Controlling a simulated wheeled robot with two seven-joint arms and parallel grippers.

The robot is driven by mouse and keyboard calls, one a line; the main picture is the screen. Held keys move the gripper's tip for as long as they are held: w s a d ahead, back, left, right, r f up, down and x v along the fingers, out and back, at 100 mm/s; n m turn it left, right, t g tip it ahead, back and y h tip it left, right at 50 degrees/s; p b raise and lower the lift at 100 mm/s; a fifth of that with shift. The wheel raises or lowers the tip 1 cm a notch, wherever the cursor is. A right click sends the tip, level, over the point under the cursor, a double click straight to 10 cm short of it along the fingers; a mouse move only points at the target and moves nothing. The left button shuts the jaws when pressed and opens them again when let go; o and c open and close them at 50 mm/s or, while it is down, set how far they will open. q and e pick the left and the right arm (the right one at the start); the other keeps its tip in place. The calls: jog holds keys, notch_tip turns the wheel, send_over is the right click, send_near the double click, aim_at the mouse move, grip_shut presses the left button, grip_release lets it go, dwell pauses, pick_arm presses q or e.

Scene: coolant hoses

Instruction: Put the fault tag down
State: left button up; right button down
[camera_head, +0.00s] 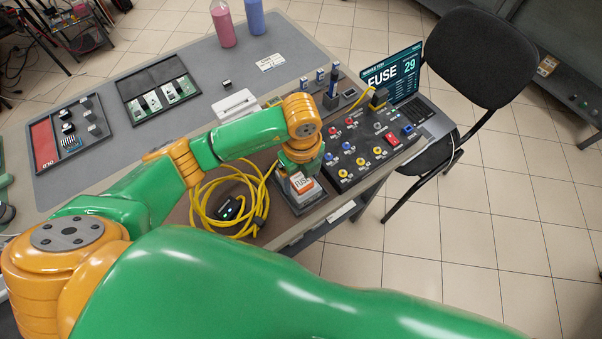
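The fault tag (304,187), a small white and orange piece marked FUSE, is at a dark square tray (290,206) on the near edge of the bench. My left arm comes in from the left, and its gripper (299,172) points down right over the tag. The wrist hides the fingertips, so I cannot tell whether they hold the tag or whether it rests on the tray. My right arm crosses the foreground, and its gripper is out of view.
A coiled yellow cable (205,213) lies left of the tag. A dark panel with coloured knobs (366,150) is to the right, with a laptop (400,82) reading FUSE 29 behind it. A grey mat (190,65) with trays covers the left. A black chair (470,55) stands right.

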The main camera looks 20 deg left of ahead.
aim_at(301, 181)
pick_arm(q)
notch_tip(301, 181, up, 12)
jog(key=shift+r, duration=0.2)
dwell(0.4)
